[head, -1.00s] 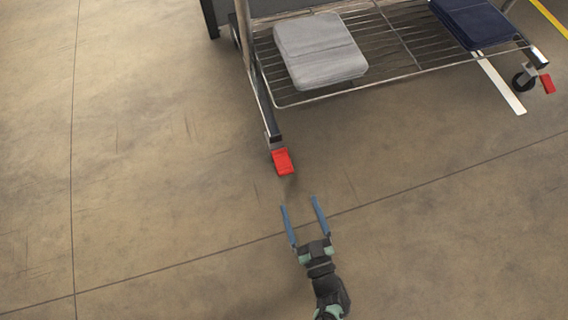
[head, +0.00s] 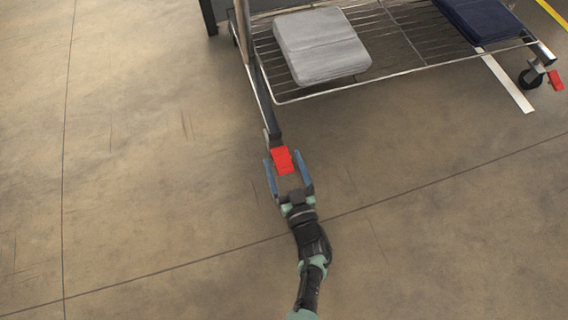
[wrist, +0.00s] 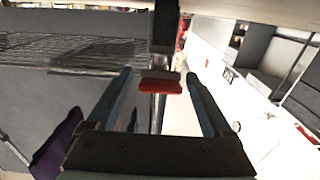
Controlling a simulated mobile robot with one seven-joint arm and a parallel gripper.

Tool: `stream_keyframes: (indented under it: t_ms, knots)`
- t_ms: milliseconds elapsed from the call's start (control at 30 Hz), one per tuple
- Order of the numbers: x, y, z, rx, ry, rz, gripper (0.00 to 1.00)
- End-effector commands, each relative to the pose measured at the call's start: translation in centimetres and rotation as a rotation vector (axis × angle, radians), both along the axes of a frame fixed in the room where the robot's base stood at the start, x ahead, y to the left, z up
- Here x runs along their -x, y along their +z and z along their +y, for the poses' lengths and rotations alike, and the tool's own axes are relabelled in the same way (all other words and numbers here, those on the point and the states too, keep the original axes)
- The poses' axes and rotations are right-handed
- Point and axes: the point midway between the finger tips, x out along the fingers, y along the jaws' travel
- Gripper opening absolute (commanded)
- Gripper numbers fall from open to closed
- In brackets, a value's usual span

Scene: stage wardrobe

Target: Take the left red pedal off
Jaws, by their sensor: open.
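The left red pedal (head: 282,160) sits at the near left foot of the wheeled rack in the head view. My gripper (head: 284,162) is open, with one blue finger on each side of the pedal. In the wrist view the red pedal (wrist: 160,86) shows between the two fingers (wrist: 160,78), towards their tips. I cannot tell whether either finger touches it. A second red pedal (head: 556,80) is at the rack's right foot, beside a black caster.
The rack's wire shelf (head: 400,52) holds a grey folded cloth (head: 320,45) and a navy folded cloth (head: 478,20). The concrete floor (head: 150,180) is clear to the left and in front.

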Motion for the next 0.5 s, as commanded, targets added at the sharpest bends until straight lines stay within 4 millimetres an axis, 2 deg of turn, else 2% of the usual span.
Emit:
stream_keyframes:
  t_ms: [167,200,500]
  knots:
    - [-0.02,0.04,0.02,0.000,0.000,0.000,0.85]
    - [-0.01,0.04,0.01,0.000,0.000,0.000,0.81]
    - [0.02,0.02,0.00,0.000,0.000,0.000,0.27]
